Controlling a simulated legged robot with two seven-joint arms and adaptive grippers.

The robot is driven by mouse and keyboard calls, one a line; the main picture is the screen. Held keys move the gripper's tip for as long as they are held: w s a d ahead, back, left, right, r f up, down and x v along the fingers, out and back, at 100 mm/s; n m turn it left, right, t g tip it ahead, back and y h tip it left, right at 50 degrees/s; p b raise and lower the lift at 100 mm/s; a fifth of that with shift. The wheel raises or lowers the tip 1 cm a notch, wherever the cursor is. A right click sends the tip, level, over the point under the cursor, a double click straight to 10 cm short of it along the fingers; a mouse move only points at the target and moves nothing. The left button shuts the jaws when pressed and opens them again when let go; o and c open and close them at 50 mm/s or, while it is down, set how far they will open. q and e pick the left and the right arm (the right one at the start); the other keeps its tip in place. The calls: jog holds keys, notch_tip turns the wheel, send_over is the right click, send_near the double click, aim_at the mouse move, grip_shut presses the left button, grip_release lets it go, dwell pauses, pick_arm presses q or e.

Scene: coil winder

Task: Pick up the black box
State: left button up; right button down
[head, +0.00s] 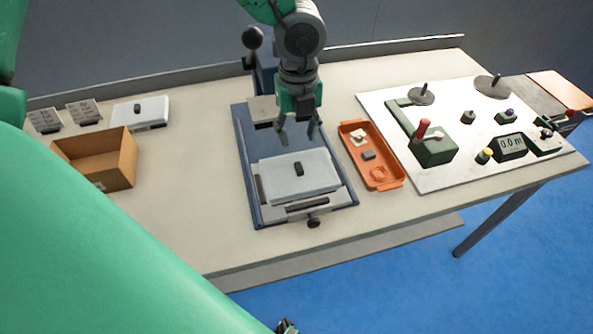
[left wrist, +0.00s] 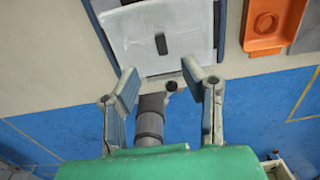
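I see no separate black box. The nearest match is a small black block (head: 299,168) standing on a white lidded plate (head: 315,184) in the blue fixture (head: 245,170). In the left wrist view the block (left wrist: 161,44) shows upright on the white plate (left wrist: 190,25), beyond the fingertips.
An orange tray (head: 350,163) with small parts lies right of the fixture. A white control panel (head: 470,160) with knobs and a display stands further right. An open cardboard box (head: 125,160) and another white case (head: 150,106) are at the left.

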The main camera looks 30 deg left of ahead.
pick_arm(q)
send_over(301, 167)
jog(key=f, duration=0.4)
jog(key=shift+w+d+f, duration=0.15)
jog(key=shift+w+d, duration=0.05)
jog(key=f, duration=0.1)
jog(key=a+f, duration=0.1)
jog(key=f, duration=0.3)
jog(key=shift+s+a+f, duration=0.15)
jog(key=shift+a+f, duration=0.05)
jog(key=shift+a, duration=0.05)
jog(key=shift+d+r, duration=0.1)
jog(key=shift+d, duration=0.4)
grip_shut()
